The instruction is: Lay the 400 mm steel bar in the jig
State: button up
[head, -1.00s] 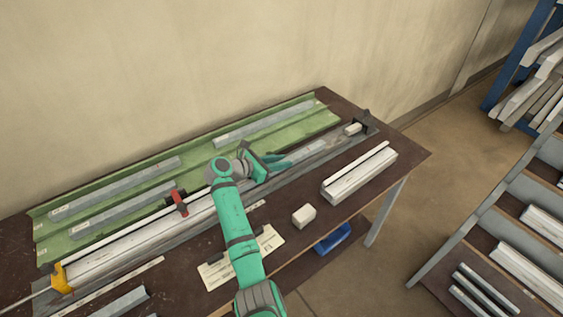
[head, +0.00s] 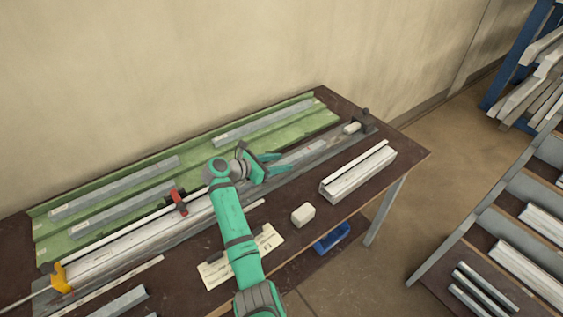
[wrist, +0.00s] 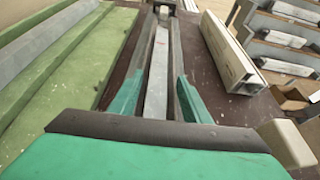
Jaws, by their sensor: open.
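A grey steel bar (head: 305,148) lies lengthwise in the right part of the long jig (head: 120,255) on the bench. In the wrist view the bar (wrist: 157,85) lies along the channel, between the jig's walls. My gripper (head: 279,162) is over the jig with its green fingers spread. In the wrist view the gripper (wrist: 158,92) has one finger on each side of the bar, with gaps between. The bar's near end is hidden by my gripper. A pale block (head: 352,128) and a dark end stop (head: 366,120) are at the jig's right end.
A green tray (head: 205,155) behind the jig holds several grey bars. A red clamp (head: 178,201) and a yellow clamp (head: 62,278) sit on the jig's left part. A pale profile (head: 358,172), a white block (head: 303,214) and a paper sheet (head: 215,272) lie in front.

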notch_tip(320, 180, up, 5)
send_over(245, 185)
jog(key=w+d, duration=0.3)
jog(key=w, duration=0.1)
jog(key=shift+s+d+f, duration=0.1)
jog(key=shift+f, duration=0.05)
jog(key=shift+d, duration=0.1)
